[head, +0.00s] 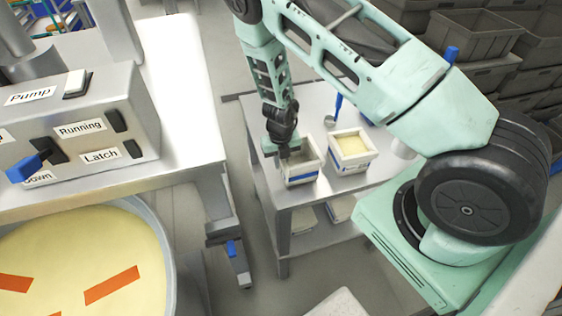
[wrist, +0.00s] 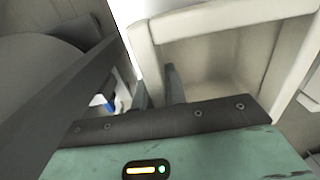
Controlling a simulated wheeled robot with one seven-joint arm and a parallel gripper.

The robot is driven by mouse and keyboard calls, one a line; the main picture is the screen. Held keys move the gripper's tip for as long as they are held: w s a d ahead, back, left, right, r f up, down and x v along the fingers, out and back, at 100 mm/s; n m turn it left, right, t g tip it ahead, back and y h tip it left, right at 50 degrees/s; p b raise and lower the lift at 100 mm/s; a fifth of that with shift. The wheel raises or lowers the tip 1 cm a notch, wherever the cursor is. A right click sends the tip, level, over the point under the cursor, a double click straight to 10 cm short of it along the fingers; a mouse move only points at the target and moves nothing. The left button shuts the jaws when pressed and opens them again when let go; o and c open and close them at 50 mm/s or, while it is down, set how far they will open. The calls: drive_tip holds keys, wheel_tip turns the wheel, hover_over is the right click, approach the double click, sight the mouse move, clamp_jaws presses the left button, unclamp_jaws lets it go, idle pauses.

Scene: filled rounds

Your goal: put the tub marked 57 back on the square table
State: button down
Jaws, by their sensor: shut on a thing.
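My gripper (head: 284,153) is at the near part of the grey metal table (head: 308,98) in the head view. It is shut on the rim wall of a white, open tub (head: 303,174) with a blue-edged label. In the wrist view, the fingers (wrist: 158,88) straddle one wall of this tub (wrist: 222,22), whose visible inside looks empty. The tub looks upright, at or just over the table top; I cannot tell whether it touches. A second white tub (head: 351,165) with pale yellow filling stands close on its right. The numbers on both labels are too small to read.
A blue-handled tool (head: 338,106) is behind the tubs. The lower shelf (head: 308,228) holds pale items. At left stand a bench with a control box (head: 75,125) and a large vat of yellow stuff (head: 85,255). Grey crates (head: 475,35) are stacked at back right.

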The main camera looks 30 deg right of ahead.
drive_tip(key=shift+f, duration=0.35)
drive_tip(key=shift+f, duration=0.2)
drive_tip(key=c, duration=1.4)
unclamp_jaws()
drive_tip(key=shift+c, duration=0.2)
drive_tip(key=shift+r, duration=0.2)
